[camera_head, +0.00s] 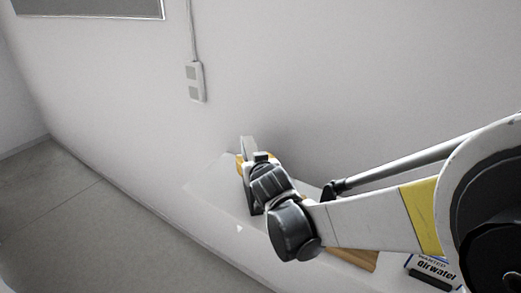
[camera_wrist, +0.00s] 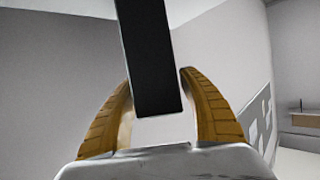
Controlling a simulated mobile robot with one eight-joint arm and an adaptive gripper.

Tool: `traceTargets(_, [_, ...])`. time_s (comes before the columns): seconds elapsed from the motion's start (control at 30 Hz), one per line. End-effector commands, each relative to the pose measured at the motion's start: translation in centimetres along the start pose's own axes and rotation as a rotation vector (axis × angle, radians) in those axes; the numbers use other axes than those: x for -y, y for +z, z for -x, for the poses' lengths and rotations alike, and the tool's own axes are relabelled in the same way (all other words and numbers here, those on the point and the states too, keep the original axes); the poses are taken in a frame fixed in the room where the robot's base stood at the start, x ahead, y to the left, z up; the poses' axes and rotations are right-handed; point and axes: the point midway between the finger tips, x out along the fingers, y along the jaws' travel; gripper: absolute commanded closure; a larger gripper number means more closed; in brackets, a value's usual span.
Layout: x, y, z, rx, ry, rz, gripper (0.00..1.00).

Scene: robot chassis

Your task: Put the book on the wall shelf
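The book (camera_wrist: 150,60) shows in the wrist view as a dark, narrow slab between the yellow fingers of my gripper (camera_wrist: 156,80), with both fingertips against its sides. In the head view a pale, upright piece of it (camera_head: 248,146) stands above my gripper (camera_head: 243,163); my wrist hides most of the fingers. The gripper is over a white ledge (camera_head: 212,187) along the wall, which may be the wall shelf. I cannot tell whether the book touches it.
A wooden piece (camera_head: 358,259) and a box or book with printed lettering (camera_head: 432,269) lie on the white surface, below my arm. Open floor (camera_head: 75,215) is at left. A brown ledge (camera_wrist: 312,119) shows far right in the wrist view.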

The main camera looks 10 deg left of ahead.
Motion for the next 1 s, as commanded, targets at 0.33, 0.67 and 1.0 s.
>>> traceTargets(0.33, [0.0, -0.3, 0.1, 0.0, 0.0, 0.0, 0.48])
traceTargets(0.67, [0.1, -0.5, 6.3, -0.001, -0.002, 0.001, 0.48])
traceTargets(1.0, [0.0, -0.3, 11.7, 0.0, -0.001, 0.0, 0.48])
